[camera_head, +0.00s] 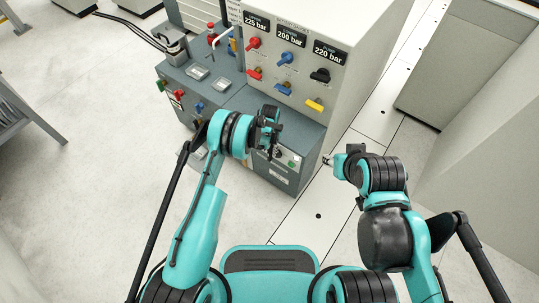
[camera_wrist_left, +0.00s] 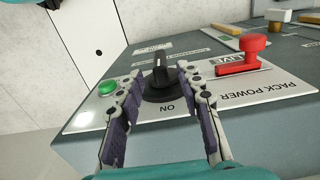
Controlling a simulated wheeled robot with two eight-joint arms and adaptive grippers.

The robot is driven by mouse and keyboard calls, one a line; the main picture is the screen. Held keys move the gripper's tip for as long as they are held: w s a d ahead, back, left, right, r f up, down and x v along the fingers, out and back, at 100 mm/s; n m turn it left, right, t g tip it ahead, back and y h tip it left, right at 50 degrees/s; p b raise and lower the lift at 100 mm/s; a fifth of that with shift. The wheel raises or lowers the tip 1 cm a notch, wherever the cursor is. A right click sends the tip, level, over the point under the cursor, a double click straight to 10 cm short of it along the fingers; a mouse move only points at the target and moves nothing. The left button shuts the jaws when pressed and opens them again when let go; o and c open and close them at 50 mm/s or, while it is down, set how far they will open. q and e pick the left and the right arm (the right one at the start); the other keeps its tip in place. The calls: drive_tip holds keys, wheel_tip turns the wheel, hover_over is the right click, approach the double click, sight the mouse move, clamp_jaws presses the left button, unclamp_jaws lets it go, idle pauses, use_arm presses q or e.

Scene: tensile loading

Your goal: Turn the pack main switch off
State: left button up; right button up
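The PACK POWER panel (camera_wrist_left: 255,95) is on the grey cabinet's front face and also shows in the head view (camera_head: 291,158). On it is a black rotary switch (camera_wrist_left: 160,82) with the word ON beside its base. A red handle (camera_wrist_left: 241,57) sits to its right in the wrist view, by a LIVE label. A green button (camera_wrist_left: 107,88) sits to its left. My left gripper (camera_wrist_left: 160,70) is open, with a finger on each side of the black switch; gaps show beside its handle. In the head view, my left gripper (camera_head: 272,147) partly hides the panel. My right gripper (camera_head: 327,161) is away from the panel; its opening is unclear.
Above the panel, a pale upright console (camera_head: 300,50) carries red, blue, black and yellow handles under pressure displays. More controls (camera_head: 180,97) are on the cabinet to the left. A grey cabinet (camera_head: 455,75) stands to the right. Floor (camera_head: 90,190) is open at left.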

sight(271, 154)
use_arm(q)
wheel_tip(271, 154, down, 4)
drive_tip(key=shift+f+b, duration=0.1)
drive_tip(key=shift+b, duration=0.5)
clamp_jaws()
drive_tip(key=shift+s+d+t+y, duration=0.2)
drive_tip(key=shift+d+t+y, duration=0.15)
drive_tip(key=shift+t+y, duration=0.4)
drive_tip(key=t+y, duration=0.2)
drive_tip(key=y, duration=0.1)
drive_tip(key=shift+s+d+f, duration=0.1)
